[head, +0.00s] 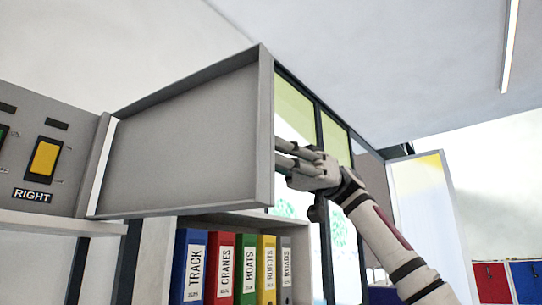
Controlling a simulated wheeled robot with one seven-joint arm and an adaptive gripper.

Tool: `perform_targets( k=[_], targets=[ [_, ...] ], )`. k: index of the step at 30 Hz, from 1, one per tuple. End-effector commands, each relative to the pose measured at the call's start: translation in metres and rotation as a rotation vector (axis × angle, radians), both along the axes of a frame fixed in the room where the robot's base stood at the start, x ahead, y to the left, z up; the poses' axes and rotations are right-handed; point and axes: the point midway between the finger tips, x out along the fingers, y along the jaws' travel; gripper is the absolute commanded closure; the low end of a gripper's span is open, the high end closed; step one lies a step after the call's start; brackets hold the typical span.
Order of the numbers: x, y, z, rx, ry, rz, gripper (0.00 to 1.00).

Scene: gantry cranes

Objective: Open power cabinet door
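The grey power cabinet door (190,140) stands swung out from the cabinet, with its flat, rimmed face towards me. Its left edge is beside the grey control panel (70,135), which carries a yellow switch (44,156) above a label reading "RIGHT". My gripper (284,153) is at the door's right, free edge. Its fingers point left and their tips pass out of sight behind that edge. I cannot tell whether they touch the door or how far apart the tips are.
Below the door is a shelf (158,255) with several coloured binders, including a blue one (190,268). Windows (296,112) stand behind my gripper. A pale upright panel (427,200) and red and blue lockers (492,283) are at the right.

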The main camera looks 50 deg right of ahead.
Motion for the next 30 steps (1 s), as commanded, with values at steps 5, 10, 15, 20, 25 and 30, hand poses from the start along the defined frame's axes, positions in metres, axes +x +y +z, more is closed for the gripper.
perform_targets(
  k=[5,10,15,20,25,30],
  targets=[
    [0.0,-0.001,0.0,0.0,0.0,0.0,0.83],
    [-0.001,-0.016,0.0,0.002,-0.002,-0.001,0.83],
    [-0.003,-0.043,0.001,0.003,-0.001,-0.001,0.83],
    [-0.005,-0.062,0.0,0.001,-0.001,0.0,0.83],
    [-0.007,-0.072,0.0,0.0,0.0,0.0,0.83],
    [-0.007,-0.075,-0.001,-0.001,0.0,0.0,0.83]
  ],
)
